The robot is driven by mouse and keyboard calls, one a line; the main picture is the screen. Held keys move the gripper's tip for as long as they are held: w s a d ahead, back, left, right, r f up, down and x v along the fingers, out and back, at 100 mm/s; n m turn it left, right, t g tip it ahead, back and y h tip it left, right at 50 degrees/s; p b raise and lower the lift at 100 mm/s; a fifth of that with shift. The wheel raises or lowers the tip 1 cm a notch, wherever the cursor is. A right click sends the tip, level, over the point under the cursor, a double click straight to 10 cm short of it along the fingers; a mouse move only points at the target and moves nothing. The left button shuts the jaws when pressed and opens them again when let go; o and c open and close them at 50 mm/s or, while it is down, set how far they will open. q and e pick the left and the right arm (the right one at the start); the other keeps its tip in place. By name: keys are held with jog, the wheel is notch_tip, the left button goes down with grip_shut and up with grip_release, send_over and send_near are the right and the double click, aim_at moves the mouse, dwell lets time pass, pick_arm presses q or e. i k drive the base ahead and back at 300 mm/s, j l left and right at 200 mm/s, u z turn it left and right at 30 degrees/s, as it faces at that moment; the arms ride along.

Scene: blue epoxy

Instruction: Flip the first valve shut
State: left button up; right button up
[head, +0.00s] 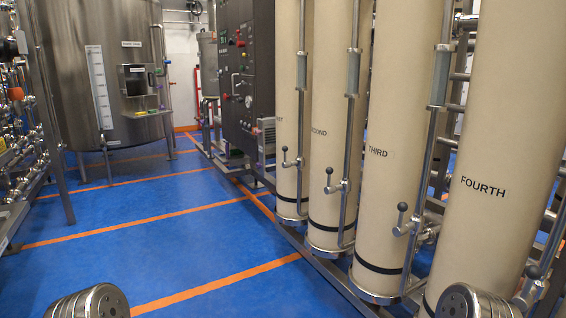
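Several tall cream columns stand in a row on the right. The farthest one is the first column (289,85), its label partly hidden so only its last letters show. The first valve (291,162) sits low on its front pipe, with a small round-knobbed lever standing up on the left side. Similar valves are on the second column (335,183), the third column (408,222) and the fourth column (530,285). Neither of my grippers is in view. Only rounded metal parts, apparently of my arms, show at the bottom left and bottom right edges.
A blue floor (160,195) with orange lines lies open ahead and left of the columns. A low metal rail (300,247) runs along the column bases. A dark control panel (247,75) stands behind the first column. A large steel tank (65,60) and piping are at left.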

aim_at(285, 164)
jog(key=i+j, duration=0.25)
jog(key=i, duration=0.15)
jog(key=i+j+u, duration=0.1)
jog(key=i+j, duration=0.2)
jog(key=i, duration=0.15)
jog(key=i+j, duration=0.2)
jog(key=i, duration=0.2)
jog(key=i+j+u, duration=0.1)
jog(key=i+j, duration=0.15)
jog(key=i, duration=0.2)
jog(key=i+j, duration=0.2)
jog(key=i, duration=0.2)
